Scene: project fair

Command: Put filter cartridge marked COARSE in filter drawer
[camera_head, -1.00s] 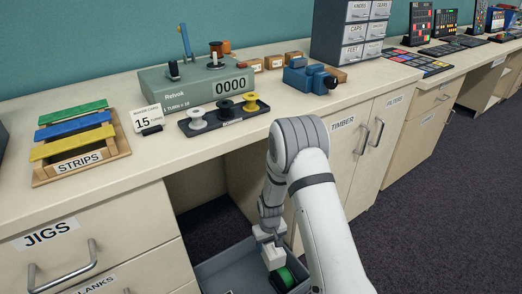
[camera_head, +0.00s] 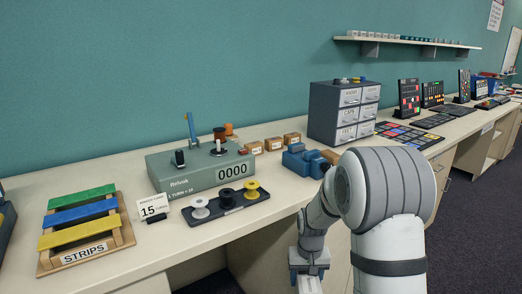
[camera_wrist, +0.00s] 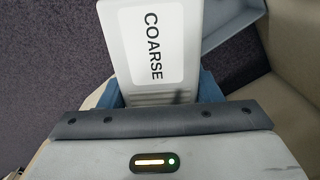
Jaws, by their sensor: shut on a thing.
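The white filter cartridge marked COARSE (camera_wrist: 152,45) is in my gripper (camera_wrist: 158,92) in the wrist view, its label facing the camera. The blue-grey fingers close on it from both sides. The filter drawer is not visible in the current head view, where my arm covers much of the cabinet fronts.
A grey bin (camera_wrist: 232,20) is beside the cartridge in the wrist view, above dark carpet. On the bench stand a strips rack (camera_head: 85,222), a winder (camera_head: 205,172), a spool holder (camera_head: 226,203), a blue vice (camera_head: 305,160) and a small drawer cabinet (camera_head: 343,113).

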